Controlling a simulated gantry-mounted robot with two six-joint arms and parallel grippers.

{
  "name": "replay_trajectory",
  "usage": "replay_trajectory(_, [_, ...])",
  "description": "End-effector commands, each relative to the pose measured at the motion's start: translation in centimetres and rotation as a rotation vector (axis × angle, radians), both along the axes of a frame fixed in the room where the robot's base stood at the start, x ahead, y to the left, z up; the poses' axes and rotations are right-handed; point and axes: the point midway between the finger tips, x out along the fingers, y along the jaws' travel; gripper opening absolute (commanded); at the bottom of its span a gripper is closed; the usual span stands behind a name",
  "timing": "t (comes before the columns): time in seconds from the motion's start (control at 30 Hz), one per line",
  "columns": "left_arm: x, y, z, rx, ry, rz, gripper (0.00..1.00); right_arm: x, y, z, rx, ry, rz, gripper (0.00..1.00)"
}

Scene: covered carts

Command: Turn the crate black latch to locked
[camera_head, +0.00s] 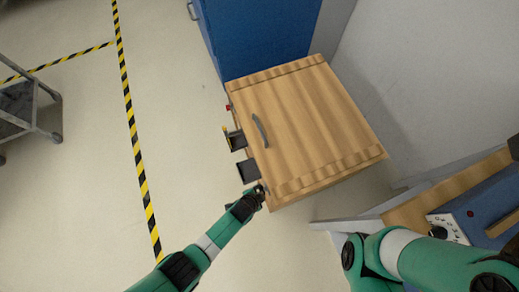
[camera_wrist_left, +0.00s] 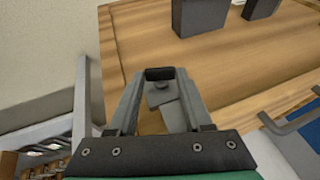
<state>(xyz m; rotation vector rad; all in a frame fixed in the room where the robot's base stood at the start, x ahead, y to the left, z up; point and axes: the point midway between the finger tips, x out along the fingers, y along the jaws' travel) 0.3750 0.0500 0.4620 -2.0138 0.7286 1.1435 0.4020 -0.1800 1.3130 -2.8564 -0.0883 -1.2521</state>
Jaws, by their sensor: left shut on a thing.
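The wooden crate (camera_head: 310,115) stands in the middle of the head view, with a grey curved handle on its top. My left gripper (camera_head: 259,190) is at the crate's lower left corner, against its side face. In the left wrist view my left gripper (camera_wrist_left: 160,78) is shut on a small black piece, the black latch (camera_wrist_left: 160,73), at the crate's wooden face (camera_wrist_left: 235,75). A grey plate with a round knob shows between the fingers. The latch is mostly hidden in the head view, and I cannot tell its exact angle. My right gripper is out of view.
Two dark box-shaped fittings (camera_head: 248,172) stick out from the crate's side beside my left gripper. A small red part (camera_head: 228,107) sits farther along. A blue cabinet (camera_head: 262,35) stands behind the crate. Open floor (camera_head: 60,190) with striped tape lies to the left.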

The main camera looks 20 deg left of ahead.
Motion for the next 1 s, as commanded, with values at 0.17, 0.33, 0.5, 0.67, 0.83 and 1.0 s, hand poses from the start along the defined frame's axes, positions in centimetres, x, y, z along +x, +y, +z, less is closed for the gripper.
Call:
replay_trajectory(0.17, [-0.4, -0.4, -0.6, 0.082, -0.105, -0.007, 0.00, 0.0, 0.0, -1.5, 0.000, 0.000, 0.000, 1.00])
replay_trajectory(0.33, [-0.6, -0.6, -1.0, 0.156, -0.200, -0.007, 0.00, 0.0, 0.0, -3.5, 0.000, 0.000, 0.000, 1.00])
replay_trajectory(0.5, [-0.7, -0.6, -1.0, 0.214, -0.270, -0.004, 0.00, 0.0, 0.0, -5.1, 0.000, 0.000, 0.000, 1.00])
replay_trajectory(0.67, [-0.8, -0.7, -0.9, 0.247, -0.309, -0.001, 0.00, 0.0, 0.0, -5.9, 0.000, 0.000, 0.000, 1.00])
replay_trajectory(0.83, [-0.8, -0.6, -0.7, 0.261, -0.325, 0.001, 0.00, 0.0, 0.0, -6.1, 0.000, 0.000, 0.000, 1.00])
replay_trajectory(1.0, [-0.8, -0.6, -0.6, 0.264, -0.325, 0.001, 0.00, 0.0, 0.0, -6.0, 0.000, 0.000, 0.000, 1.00])
